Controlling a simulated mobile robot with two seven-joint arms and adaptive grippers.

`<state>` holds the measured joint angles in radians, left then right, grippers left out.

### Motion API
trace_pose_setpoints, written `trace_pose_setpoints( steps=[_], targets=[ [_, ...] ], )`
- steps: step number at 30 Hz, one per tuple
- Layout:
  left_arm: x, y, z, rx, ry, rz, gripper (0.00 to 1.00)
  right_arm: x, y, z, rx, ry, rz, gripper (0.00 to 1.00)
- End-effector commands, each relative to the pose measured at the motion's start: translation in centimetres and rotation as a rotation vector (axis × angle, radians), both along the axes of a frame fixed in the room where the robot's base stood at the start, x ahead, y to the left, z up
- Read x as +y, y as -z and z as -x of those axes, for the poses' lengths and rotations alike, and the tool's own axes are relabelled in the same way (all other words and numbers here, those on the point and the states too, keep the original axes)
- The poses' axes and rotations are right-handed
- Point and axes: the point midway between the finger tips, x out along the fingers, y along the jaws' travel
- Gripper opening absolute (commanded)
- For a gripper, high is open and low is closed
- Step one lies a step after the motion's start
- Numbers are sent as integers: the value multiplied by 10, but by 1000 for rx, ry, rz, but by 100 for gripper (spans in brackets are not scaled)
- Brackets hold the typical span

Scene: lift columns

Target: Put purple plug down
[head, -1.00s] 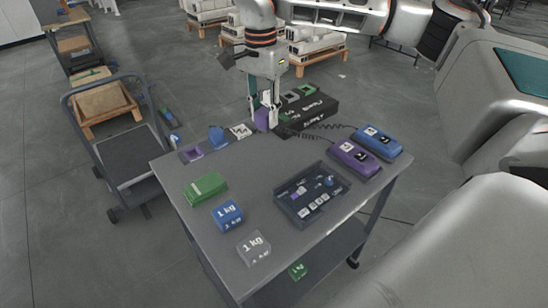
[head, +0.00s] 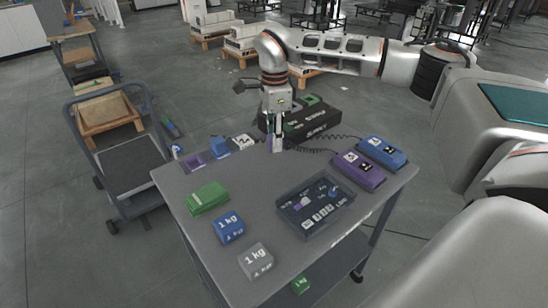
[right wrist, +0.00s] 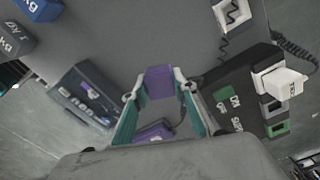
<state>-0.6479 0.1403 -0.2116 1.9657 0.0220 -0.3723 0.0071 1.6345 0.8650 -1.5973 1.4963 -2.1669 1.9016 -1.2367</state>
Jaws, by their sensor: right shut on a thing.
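The purple plug (right wrist: 160,80) is between the two fingers of my right gripper (right wrist: 158,98) in the right wrist view. In the head view that gripper (head: 276,146) points down at the back edge of the grey table (head: 180,185), in front of the black socket box (head: 312,122). Only a sliver of the plug shows there, and I cannot tell whether it touches the table. My left gripper is not in view.
A purple pad (head: 194,161), a blue block (head: 218,146) and a white labelled block (head: 242,142) are left of the gripper. A dark tray (head: 290,215) with small parts is in front. Purple (head: 358,170) and blue (head: 382,152) units are at right. The table's middle is clear.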

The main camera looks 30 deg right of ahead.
Motion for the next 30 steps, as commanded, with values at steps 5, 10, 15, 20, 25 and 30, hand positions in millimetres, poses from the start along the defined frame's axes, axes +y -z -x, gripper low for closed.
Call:
trace_pose_setpoints(
  steps=[5, 10, 15, 20, 25, 30],
  targets=[
    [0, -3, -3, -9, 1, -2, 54, 0, 20, 0, 0, 1, -1, 8],
    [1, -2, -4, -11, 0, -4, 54, 0, 30, 0, 1, 1, -1, 8],
    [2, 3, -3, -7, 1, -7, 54, 0, 56, 1, 3, 0, -1, 8],
    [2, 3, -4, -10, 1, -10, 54, 0, 65, 0, 0, 1, -1, 8],
    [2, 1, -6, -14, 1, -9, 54, 0, 64, 0, -1, 0, -1, 8],
    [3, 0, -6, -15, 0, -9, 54, 0, 67, 0, -1, 0, -1, 32]
  ],
)
